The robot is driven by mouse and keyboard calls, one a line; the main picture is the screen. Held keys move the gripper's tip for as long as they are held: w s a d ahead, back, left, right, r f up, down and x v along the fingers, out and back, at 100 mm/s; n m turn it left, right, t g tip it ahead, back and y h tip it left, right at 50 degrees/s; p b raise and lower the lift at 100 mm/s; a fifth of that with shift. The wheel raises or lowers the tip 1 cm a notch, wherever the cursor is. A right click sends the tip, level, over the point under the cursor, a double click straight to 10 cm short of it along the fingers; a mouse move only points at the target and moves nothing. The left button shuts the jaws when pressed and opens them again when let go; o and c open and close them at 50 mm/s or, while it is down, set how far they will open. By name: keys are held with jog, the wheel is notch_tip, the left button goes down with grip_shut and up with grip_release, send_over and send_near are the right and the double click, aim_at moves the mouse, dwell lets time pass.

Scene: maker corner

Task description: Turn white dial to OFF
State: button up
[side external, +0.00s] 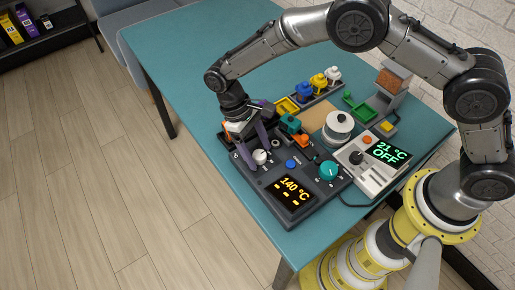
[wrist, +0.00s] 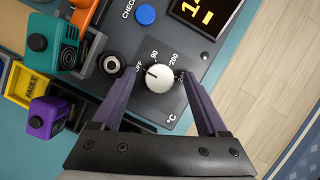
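The white dial (side external: 260,157) sits on the dark grey control panel (side external: 257,178), at its left side. In the wrist view the white dial (wrist: 159,78) has a short dark mark toward its upper left, on the side of the OFF and 90 labels. A 200 label lies up and right of it. The panel's display (side external: 292,192) reads 140 °C in yellow. My gripper (side external: 259,158) is low over the panel with its purple fingers on either side of the dial. In the wrist view my gripper (wrist: 143,54) is open, with gaps between both fingers and the dial.
A blue button (side external: 290,164) and a teal knob (side external: 328,170) share the panel. A light grey device (side external: 372,176) with a 21 °C OFF display stands right. Teal (wrist: 50,43) and purple (wrist: 49,117) cubes lie left of my fingers. Bare teal table (side external: 175,55) is behind.

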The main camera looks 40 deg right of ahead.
jog(key=v, duration=1.4)
